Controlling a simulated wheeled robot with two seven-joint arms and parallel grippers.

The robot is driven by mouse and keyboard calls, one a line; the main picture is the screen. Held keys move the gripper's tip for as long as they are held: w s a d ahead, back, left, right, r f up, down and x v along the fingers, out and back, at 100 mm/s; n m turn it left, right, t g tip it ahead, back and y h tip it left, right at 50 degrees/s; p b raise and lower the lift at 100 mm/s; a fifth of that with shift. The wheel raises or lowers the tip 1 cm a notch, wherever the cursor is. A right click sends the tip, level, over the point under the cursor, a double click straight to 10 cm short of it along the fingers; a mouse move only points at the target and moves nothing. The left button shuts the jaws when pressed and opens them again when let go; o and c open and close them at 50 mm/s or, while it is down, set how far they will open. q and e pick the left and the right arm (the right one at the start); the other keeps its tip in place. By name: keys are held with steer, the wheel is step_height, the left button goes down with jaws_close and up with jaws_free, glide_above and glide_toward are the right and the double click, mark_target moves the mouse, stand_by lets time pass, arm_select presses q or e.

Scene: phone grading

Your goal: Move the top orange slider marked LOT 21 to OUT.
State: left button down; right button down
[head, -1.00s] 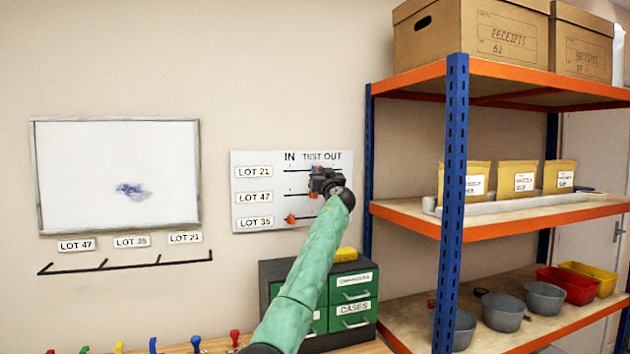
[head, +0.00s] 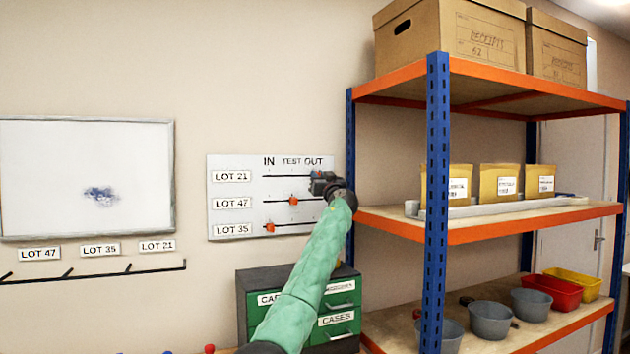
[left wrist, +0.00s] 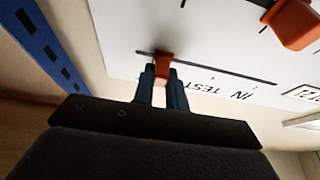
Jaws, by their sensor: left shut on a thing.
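The white board (head: 232,190) on the wall has three slots under the headings IN, TEST and OUT. The top LOT 21 slot (head: 280,176) runs behind my left gripper (head: 318,181). My left gripper is shut on the LOT 21 orange slider (left wrist: 165,57), which is mostly hidden in the head view. In the left wrist view the fingers (left wrist: 163,72) grip it near the slot's OUT end, with a short piece of slot beyond it. The LOT 47 slider (head: 293,201) sits under TEST. The LOT 35 slider (head: 270,227) sits near IN. My right gripper is not in view.
A blue-and-orange shelf rack (head: 438,200) stands just right of the board, close to my left arm. A green drawer cabinet (head: 338,330) is below the board. A whiteboard (head: 85,180) and a hook rail (head: 95,272) are to the left.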

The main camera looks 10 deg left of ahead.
arm_select(q)
steer(key=shift+d+r, duration=0.1)
steer(key=shift+r, duration=0.05)
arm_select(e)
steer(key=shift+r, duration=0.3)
arm_select(q)
steer(key=c, duration=1.7)
jaws_free()
steer(key=o, duration=0.3)
steer(key=shift+w+d, duration=0.15)
steer(key=shift+d, duration=0.05)
